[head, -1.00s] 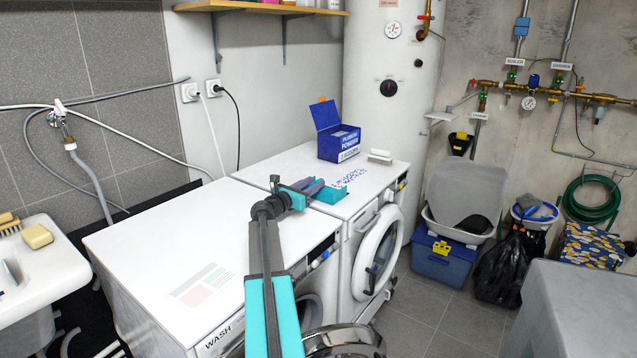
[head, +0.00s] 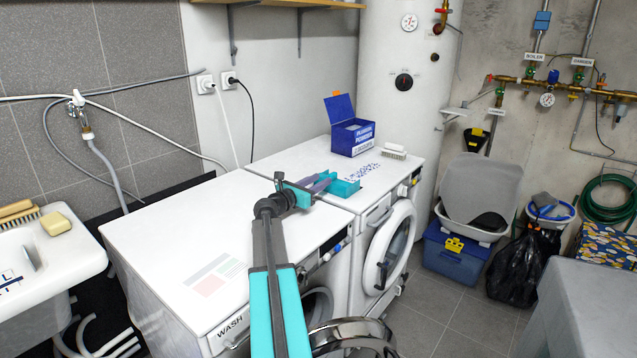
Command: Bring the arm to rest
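My arm reaches forward from the bottom of the head view over two white front-loading machines, the nearer one (head: 165,240) marked WASH. My gripper (head: 340,187), with grey-purple and teal parts, is above the far part of the machine tops, near the second machine (head: 300,160). I see nothing clearly held in it. The fingers overlap at this angle, so their opening and their exact height above the top are unclear.
A sink (head: 60,265) is at left. A blue crate (head: 455,258) and black bag (head: 515,265) stand at right. Floor (head: 425,315) shows between.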

